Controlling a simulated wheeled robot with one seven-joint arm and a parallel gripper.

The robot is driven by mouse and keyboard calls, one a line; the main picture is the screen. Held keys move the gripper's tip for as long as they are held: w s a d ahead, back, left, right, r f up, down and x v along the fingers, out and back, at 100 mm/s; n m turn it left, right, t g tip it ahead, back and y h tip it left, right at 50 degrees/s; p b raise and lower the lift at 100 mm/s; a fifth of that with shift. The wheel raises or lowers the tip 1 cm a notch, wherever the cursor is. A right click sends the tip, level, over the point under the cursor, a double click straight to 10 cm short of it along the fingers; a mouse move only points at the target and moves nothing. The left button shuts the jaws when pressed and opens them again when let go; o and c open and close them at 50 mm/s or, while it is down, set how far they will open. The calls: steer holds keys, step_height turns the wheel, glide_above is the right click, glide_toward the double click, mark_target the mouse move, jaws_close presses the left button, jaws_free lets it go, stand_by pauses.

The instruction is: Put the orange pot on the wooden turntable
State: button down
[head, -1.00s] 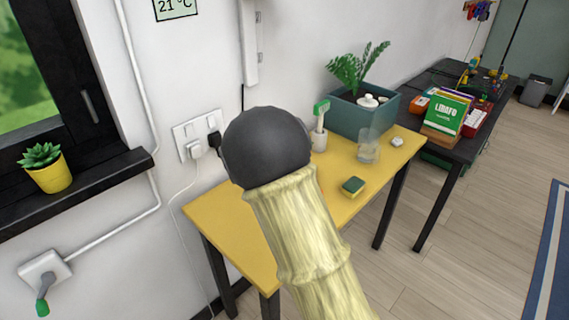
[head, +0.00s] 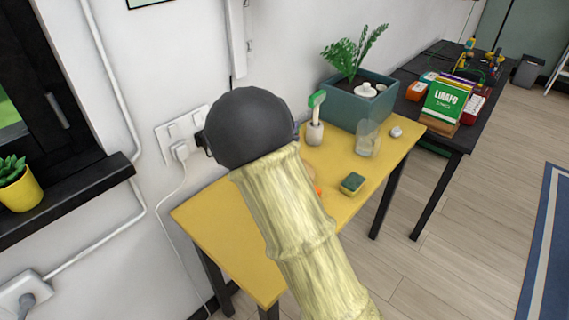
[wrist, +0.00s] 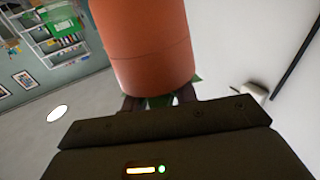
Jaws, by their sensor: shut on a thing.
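The orange pot (wrist: 150,50) fills the top middle of the wrist view, with bits of green leaf at its lower edge. My gripper (wrist: 160,101) is shut on it; the dark fingers show just below the pot. In the head view my arm hides the gripper and most of what is behind it. A small orange patch (head: 318,190) shows at the arm's right edge, perhaps part of the pot. A sliver of tan round edge (head: 308,173) beside it may be the wooden turntable, mostly hidden. I cannot tell the gap between them.
The yellow table (head: 240,262) stands against the wall. On it are a green-and-yellow sponge (head: 352,183), a brush in a holder (head: 315,130), a clear glass (head: 367,138) and a teal planter (head: 358,108). A black table (head: 455,130) with seed packets (head: 447,103) adjoins it.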

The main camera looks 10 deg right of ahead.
step_height(320, 180, down, 5)
steer(key=shift+w+r, duration=0.1)
step_height(320, 180, down, 3)
steer(key=shift+f+b, duration=0.1)
steer(key=shift+b, duration=0.2)
steer(key=shift+w+f, duration=0.2)
steer(key=shift+f, duration=0.2)
steer(key=shift+s+a+r, duration=0.1)
steer(key=shift+s+a, duration=0.1)
steer(key=shift+a, duration=0.15)
steer(key=shift+d, duration=0.15)
steer(key=c, duration=1.1)
jaws_free()
steer(key=shift+d+f, duration=0.2)
steer(key=shift+d, duration=0.2)
steer(key=shift+s+a, duration=0.1)
steer(key=shift+a+r, duration=0.15)
